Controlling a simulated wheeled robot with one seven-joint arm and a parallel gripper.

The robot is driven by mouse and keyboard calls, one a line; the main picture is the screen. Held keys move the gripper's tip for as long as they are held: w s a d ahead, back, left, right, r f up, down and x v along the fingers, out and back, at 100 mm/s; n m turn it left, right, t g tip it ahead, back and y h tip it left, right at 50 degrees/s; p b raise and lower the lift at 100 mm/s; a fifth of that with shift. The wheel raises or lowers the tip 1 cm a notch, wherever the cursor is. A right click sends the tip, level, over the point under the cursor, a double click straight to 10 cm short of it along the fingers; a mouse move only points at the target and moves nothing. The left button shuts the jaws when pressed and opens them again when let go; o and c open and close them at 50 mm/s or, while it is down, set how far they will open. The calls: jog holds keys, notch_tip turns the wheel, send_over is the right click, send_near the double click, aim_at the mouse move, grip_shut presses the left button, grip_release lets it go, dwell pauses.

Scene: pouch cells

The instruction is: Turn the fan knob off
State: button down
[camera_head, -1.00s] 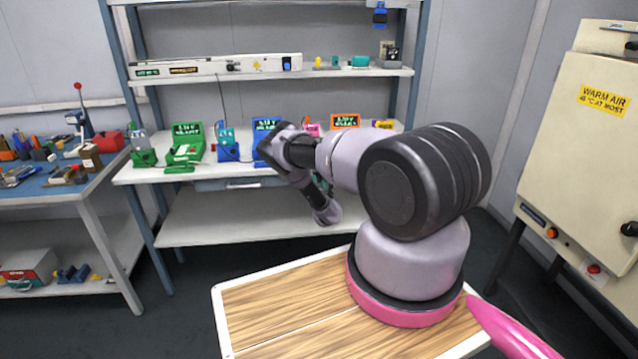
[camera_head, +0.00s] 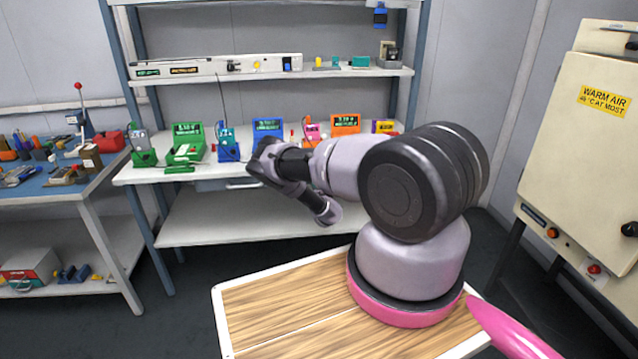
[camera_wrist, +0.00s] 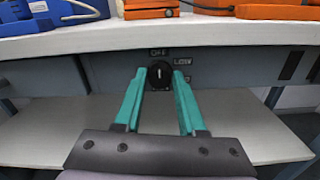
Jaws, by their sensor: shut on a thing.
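The fan knob (camera_wrist: 160,75) is a round black knob with a white pointer line, on the grey front panel under the bench's white top. Its pointer line stands near upright, below the small OFF label; a LOW label is to its upper right. My gripper (camera_wrist: 160,76) has two teal fingers, one on each side of the knob, and is shut on it. The fingertips partly cover the knob's sides. In the head view my fingers and the knob cannot be made out.
The white bench top (camera_wrist: 160,38) overhangs the knob, with orange and blue devices (camera_wrist: 150,8) on it. A lower white shelf (camera_wrist: 245,130) lies beneath. A dark plate (camera_wrist: 291,66) is on the panel to the right. A WARM AIR cabinet (camera_head: 575,140) stands at the right.

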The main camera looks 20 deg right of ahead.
jog(key=shift+s, duration=0.1)
jog(key=c, duration=0.5)
grip_release()
jog(key=v, duration=1)
jog(key=shift+s, duration=0.35)
jog(key=shift+a, duration=0.1)
